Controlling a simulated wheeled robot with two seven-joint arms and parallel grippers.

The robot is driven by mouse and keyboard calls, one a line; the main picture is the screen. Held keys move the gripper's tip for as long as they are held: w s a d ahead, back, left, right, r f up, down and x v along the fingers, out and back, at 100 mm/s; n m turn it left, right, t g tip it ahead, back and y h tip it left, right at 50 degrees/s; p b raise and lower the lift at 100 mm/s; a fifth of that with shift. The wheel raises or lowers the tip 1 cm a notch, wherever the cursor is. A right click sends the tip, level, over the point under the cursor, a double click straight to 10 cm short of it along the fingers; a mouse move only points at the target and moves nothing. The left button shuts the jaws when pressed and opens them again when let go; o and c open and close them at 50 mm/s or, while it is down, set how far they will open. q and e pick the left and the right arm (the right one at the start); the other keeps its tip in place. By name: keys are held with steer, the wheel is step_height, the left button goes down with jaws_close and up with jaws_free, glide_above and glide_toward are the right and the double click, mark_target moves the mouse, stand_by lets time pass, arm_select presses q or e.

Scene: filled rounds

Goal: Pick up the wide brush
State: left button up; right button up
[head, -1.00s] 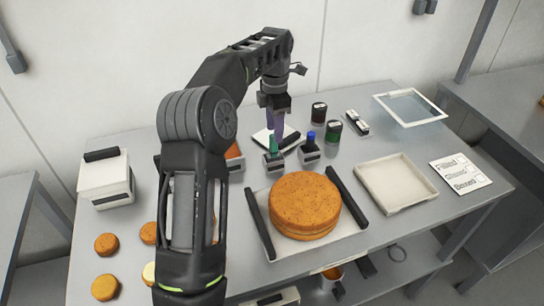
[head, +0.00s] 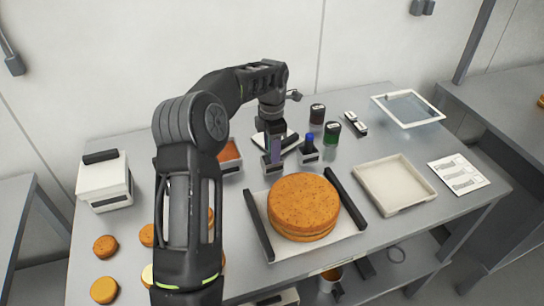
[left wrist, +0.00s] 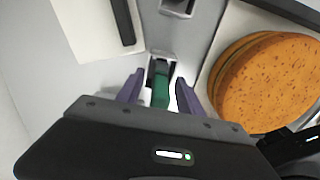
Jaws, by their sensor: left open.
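I cannot tell from the handles which is the wide brush. My left gripper (head: 272,150) points down over the green one, its purple fingers just above the holder. In the left wrist view my left gripper (left wrist: 158,92) is open, with the green handle between its fingers and a gap visible on either side. The bristles are hidden. My right gripper is not in view.
A round cake (head: 303,203) sits on a board between dark rails, close to the front right. An orange-filled container (head: 229,154) is left of the gripper.

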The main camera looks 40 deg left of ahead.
arm_select(q)
steer(key=shift+c, duration=0.2)
stand_by(0.4)
jaws_close()
stand_by(0.4)
